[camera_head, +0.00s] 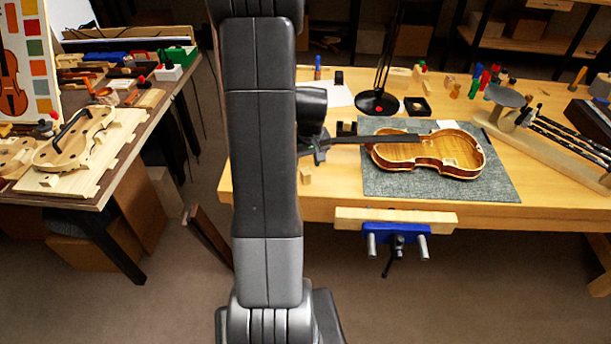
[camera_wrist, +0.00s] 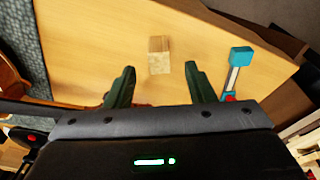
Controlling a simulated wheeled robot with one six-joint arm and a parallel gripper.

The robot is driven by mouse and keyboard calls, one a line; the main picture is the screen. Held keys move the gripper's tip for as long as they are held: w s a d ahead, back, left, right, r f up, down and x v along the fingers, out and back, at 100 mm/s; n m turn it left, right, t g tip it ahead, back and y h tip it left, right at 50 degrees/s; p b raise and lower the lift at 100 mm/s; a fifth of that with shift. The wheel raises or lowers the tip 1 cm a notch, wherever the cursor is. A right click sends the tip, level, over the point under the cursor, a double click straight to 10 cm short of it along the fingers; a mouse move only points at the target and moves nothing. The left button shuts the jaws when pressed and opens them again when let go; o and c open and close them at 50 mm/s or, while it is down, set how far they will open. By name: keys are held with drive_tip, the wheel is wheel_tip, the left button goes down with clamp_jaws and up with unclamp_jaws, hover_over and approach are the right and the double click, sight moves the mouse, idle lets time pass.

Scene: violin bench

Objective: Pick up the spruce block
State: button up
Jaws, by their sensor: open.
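The spruce block (camera_wrist: 158,55) is a small pale wooden block on the bench top. In the wrist view it lies ahead of my gripper (camera_wrist: 159,71), lined up with the gap between the two fingers. The fingers are spread and nothing is between them; the block seems to lie beyond and below the tips. In the head view a small pale block (camera_head: 305,175), which looks like the same one, sits near the bench's front edge, left of the grey mat. My gripper (camera_head: 319,150) is just behind and above it there, partly hidden by my arm.
A violin body (camera_head: 455,157) lies on the grey mat (camera_head: 495,192), close to my gripper. A blue-headed tool (camera_wrist: 238,62) is right of the block in the wrist view. A blue vise (camera_head: 397,235) hangs at the front edge.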

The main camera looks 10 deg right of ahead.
sight(306, 171)
drive_tip(key=shift+w+f+p, duration=0.25)
drive_tip(key=shift+f, duration=1.05)
drive_tip(key=shift+w+f+p, duration=0.2)
drive_tip(key=shift+f, duration=1.1)
drive_tip(key=c, duration=1)
